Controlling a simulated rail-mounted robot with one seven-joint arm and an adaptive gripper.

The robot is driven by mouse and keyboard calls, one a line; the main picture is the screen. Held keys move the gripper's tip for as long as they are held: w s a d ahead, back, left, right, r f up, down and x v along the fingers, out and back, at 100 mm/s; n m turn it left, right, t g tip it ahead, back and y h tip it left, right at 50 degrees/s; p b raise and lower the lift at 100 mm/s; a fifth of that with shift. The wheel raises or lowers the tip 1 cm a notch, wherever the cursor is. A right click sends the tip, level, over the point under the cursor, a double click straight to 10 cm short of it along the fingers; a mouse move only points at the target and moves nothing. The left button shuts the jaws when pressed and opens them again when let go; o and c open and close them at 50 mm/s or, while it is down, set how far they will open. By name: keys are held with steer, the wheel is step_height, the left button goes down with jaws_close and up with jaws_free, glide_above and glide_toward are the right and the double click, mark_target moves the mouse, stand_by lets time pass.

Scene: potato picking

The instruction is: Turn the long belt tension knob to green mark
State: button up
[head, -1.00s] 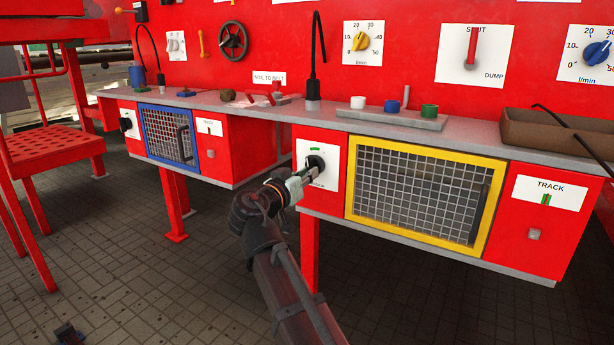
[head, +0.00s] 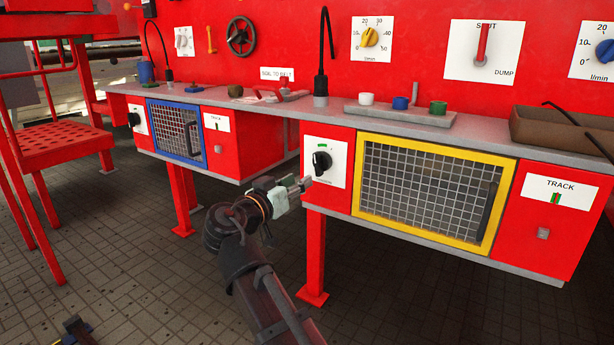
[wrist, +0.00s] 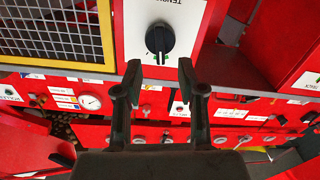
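A black knob (head: 321,162) sits on a white plate on the red cabinet left of the yellow-framed mesh door. A green mark (head: 322,146) lies just above it. The knob also shows in the wrist view (wrist: 160,40), where the picture is upside down and the plate's label reads partly as "TENSION". There its pale pointer line appears to face the green mark at the lower edge. My gripper (head: 305,183) is in front of the knob, lower and apart from it. In the wrist view its two fingers (wrist: 160,72) are spread, with nothing between them.
Another black knob (head: 134,119) is on the far-left cabinet, beside a blue-framed mesh door (head: 174,131). The yellow-framed door (head: 505,190) is right of the near knob. A grey worktop (head: 395,128) juts out above. The tiled floor around my arm is clear.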

steer(key=shift+v, duration=1.85)
